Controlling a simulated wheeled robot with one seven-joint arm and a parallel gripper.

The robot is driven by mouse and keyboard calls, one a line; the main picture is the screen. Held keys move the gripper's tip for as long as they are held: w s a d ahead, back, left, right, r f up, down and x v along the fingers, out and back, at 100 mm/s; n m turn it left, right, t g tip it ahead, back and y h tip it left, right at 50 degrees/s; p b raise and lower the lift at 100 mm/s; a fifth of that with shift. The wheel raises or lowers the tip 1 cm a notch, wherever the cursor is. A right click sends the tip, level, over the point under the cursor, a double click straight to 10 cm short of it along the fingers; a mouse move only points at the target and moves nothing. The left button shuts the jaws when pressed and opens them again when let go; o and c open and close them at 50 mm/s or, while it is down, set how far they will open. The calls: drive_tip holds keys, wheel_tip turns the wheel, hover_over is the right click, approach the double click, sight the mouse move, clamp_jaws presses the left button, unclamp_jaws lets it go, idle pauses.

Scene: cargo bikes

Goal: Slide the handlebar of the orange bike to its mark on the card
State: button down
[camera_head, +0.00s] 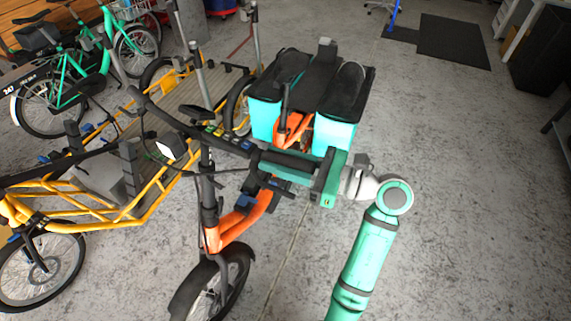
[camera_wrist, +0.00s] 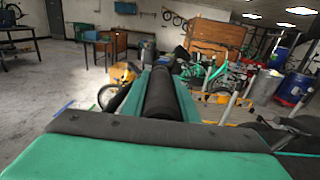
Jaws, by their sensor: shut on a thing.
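The orange bike (camera_head: 240,222) stands upright in the middle of the head view. Its dark handlebar (camera_head: 178,118) runs from upper left to my gripper at the right. My green gripper (camera_head: 322,178) is shut around the handlebar's right end. In the wrist view the black grip of the handlebar (camera_wrist: 160,95) lies between the green fingers and points away. Small coloured patches (camera_head: 226,137) in yellow, green and blue show along the bar near the stem. A small white panel (camera_head: 172,148) shows left of the stem; I cannot tell whether it is the card. No mark can be read.
A yellow cargo bike (camera_head: 150,205) stands close on the left. Teal panniers with black tops (camera_head: 338,135) sit behind the orange bike's stem. Green bikes (camera_head: 75,80) stand at the back left. The grey floor on the right is open, with a dark mat (camera_head: 455,40) farther back.

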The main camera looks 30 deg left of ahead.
sight(314, 171)
drive_tip(key=shift+r, duration=0.25)
drive_tip(key=c, duration=1.7)
unclamp_jaws()
drive_tip(key=shift+o, duration=0.2)
drive_tip(key=shift+f, duration=0.1)
drive_tip(key=shift+d, duration=0.15)
drive_tip(key=d, duration=0.7)
drive_tip(key=w+d, duration=0.1)
drive_tip(key=d, duration=0.2)
drive_tip(key=shift+d, duration=0.3)
